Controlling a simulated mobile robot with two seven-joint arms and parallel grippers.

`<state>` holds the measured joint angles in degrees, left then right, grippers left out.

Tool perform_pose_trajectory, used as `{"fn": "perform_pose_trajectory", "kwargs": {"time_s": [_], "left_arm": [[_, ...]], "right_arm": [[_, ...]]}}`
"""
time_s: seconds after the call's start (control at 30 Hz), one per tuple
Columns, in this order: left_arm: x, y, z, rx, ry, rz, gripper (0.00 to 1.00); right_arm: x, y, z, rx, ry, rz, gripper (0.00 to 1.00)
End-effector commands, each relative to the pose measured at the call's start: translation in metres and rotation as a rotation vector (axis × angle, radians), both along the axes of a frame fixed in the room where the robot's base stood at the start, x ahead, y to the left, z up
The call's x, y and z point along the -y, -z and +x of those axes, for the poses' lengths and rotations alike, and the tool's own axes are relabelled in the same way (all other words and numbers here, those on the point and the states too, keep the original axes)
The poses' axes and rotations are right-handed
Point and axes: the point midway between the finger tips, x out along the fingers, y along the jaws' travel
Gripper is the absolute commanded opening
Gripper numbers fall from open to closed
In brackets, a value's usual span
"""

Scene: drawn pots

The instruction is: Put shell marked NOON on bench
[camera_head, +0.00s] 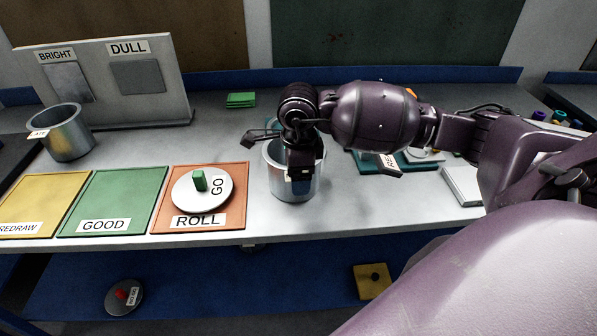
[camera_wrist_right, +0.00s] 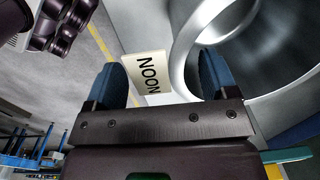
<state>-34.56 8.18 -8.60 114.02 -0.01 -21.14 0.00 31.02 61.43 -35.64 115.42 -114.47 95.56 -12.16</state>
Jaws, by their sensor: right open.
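The shell marked NOON is an open metal cylinder (camera_head: 279,182). It appears to stand on the grey bench (camera_head: 345,207) near its front edge. In the right wrist view its cream NOON label (camera_wrist_right: 148,73) and curved rim (camera_wrist_right: 185,45) show close up. My right gripper (camera_head: 300,182) points down at the shell, partly hiding it. In the right wrist view its blue fingers (camera_wrist_right: 161,75) are apart, one on the label side and one over the shell's opening. Contact cannot be told. My left gripper is not in view.
Another metal shell (camera_head: 70,136) stands at left by the BRIGHT/DULL board (camera_head: 160,108). Yellow, green GOOD (camera_head: 120,195) and orange ROLL mats lie along the front; a white GO disc (camera_head: 222,190) is on ROLL. A teal tray (camera_head: 415,163) lies right. Lower blue shelf holds small items.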

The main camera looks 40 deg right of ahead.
Motion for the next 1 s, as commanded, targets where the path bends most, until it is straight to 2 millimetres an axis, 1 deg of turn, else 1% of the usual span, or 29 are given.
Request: {"fn": "perform_pose_trajectory", "kwargs": {"time_s": [0.17, 0.4, 0.6, 0.8, 1.0], "left_arm": [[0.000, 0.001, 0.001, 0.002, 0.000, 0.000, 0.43], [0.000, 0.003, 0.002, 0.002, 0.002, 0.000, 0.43], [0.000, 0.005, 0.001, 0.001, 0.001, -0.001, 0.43], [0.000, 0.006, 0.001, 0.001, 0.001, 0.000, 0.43], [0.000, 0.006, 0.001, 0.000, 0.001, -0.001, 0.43]], "right_arm": [[0.000, -0.028, 0.000, 0.007, -0.002, -0.002, 0.79], [-0.001, -0.075, -0.002, 0.007, -0.001, -0.002, 0.79], [-0.002, -0.104, -0.003, 0.004, -0.001, 0.000, 0.79], [-0.002, -0.117, -0.003, 0.003, 0.001, -0.001, 0.79], [-0.002, -0.119, -0.004, 0.003, 0.000, -0.001, 0.79]]}}
